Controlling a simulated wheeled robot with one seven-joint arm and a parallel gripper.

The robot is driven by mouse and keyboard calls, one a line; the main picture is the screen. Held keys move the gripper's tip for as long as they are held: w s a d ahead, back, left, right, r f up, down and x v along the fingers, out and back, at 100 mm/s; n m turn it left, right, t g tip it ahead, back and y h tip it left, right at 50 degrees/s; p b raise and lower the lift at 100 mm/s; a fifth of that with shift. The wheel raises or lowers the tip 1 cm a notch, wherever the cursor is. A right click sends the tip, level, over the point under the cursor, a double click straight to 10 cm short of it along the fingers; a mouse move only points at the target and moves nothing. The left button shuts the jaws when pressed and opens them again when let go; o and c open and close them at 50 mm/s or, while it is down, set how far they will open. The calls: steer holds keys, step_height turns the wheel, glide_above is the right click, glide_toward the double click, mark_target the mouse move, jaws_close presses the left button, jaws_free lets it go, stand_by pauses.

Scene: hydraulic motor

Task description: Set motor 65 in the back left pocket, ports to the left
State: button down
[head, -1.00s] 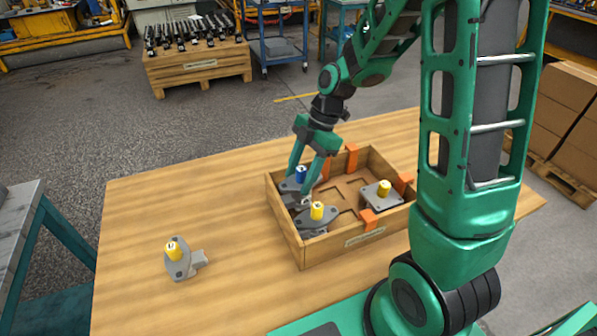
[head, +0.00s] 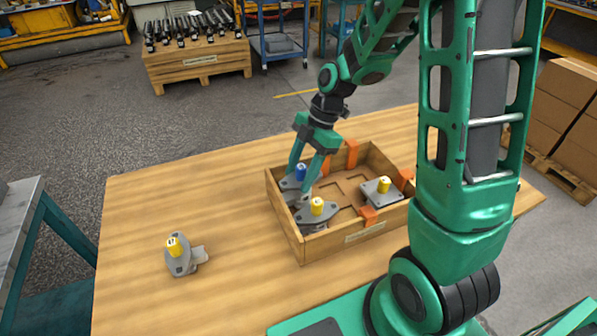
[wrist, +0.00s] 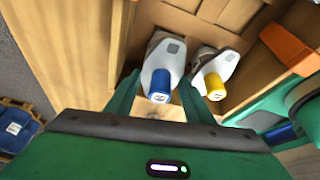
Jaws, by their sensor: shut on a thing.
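A grey motor with a blue shaft cap (head: 300,172) is at the back left corner of the wooden crate (head: 281,217). My gripper (head: 302,188) reaches down over it and is shut on it. In the wrist view the blue-capped motor (wrist: 160,85) lies between my fingers, with its grey flange beyond the cap. The number on its cap is too small to read. Its lower body and ports are hidden by the crate wall, my fingers and its own flange, so I cannot tell if it is fully seated.
A yellow-capped motor (head: 317,208) sits in the crate's front left, close to my fingers. Another (head: 383,188) sits at the right. Orange blocks (head: 352,154) stand along the crate walls.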

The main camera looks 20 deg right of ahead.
steer(key=shift+f, duration=0.25)
steer(key=c, duration=0.8)
jaws_free()
steer(key=shift+o, duration=0.2)
steer(key=v, duration=1)
steer(key=shift+d+r, duration=0.2)
steer(key=shift+r, duration=0.15)
steer(key=s+d+m+h, duration=0.1)
steer(key=s+d+m, duration=0.3)
steer(key=s+m, duration=0.4)
steer(key=s+d+r+m+h, duration=0.1)
steer(key=s+d+m, duration=0.3)
steer(key=s+m, duration=0.4)
steer(key=s+d+r+m+h, duration=0.1)
steer(key=s+d+m+h, duration=0.1)
steer(key=s+d+m, duration=0.3)
steer(key=s+m, duration=0.3)
steer(key=m, duration=0.2)
steer(key=shift+r+m+t, duration=0.2)
steer(key=shift+m+t, duration=0.1)
steer(key=shift+t, duration=0.1)
